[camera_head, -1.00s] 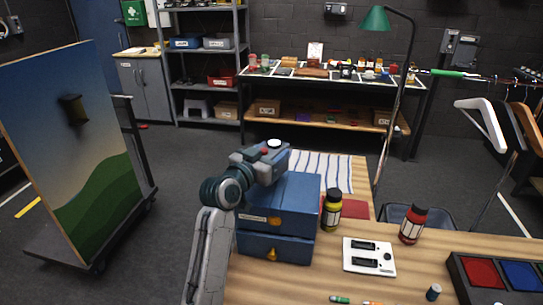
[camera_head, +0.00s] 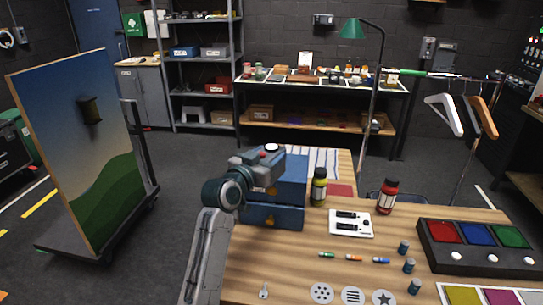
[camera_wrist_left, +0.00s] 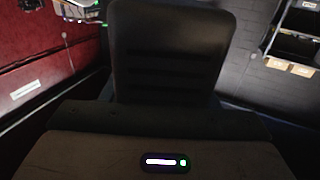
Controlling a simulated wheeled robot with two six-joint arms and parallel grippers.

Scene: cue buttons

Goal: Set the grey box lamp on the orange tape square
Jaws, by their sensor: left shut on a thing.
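My left arm comes in from lower left in the head view, its gripper end (camera_head: 276,162) over the blue boxes. In the left wrist view a dark grey, boxy thing with horizontal slots (camera_wrist_left: 170,50) fills the middle, just ahead of the gripper body. It looks like the grey box lamp, held in my shut left gripper. In the head view I cannot make the lamp out clearly behind the wrist. I see no orange tape square in either view. My right gripper is not in view.
The wooden table (camera_head: 245,270) carries blue boxes (camera_head: 283,217), a yellow bottle (camera_head: 318,187), a red bottle (camera_head: 387,197), a white switch panel (camera_head: 350,223) and a tray of coloured pads (camera_head: 430,250). A painted board (camera_head: 75,150) stands left. Open floor (camera_head: 180,165) lies between.

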